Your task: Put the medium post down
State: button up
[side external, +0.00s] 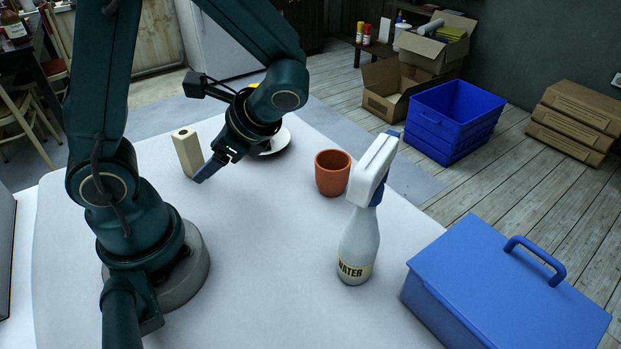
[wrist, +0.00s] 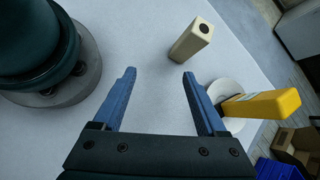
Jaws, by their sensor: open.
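A cream square post (side external: 187,152), which I take as the medium post, stands upright on the white table with a dark round hole in its top. It also shows in the wrist view (wrist: 190,44), just beyond the fingertips and a little right of centre. My gripper (side external: 208,170) is open beside the post, low over the table. In the wrist view my gripper (wrist: 158,73) has its blue fingers apart with nothing between them, and the post is clear of both.
A white dish (side external: 278,143) lies behind my gripper; a yellow block (wrist: 262,104) shows over it in the wrist view. A terracotta pot (side external: 332,174), a spray bottle (side external: 358,245) and a blue toolbox (side external: 500,290) stand to the right. The table's front middle is clear.

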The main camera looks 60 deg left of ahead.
jog(key=w+d+r+n+t+h, duration=0.1)
jog(key=d+r+n+t+h, duration=0.6)
jog(key=d, duration=0.4)
jog(key=shift+w+d+r+n+t+h, duration=0.2)
jog(key=shift+w+d+n+t+h, duration=0.2)
jog(key=shift+n+t, duration=0.65)
jog(key=shift+m+t, duration=0.25)
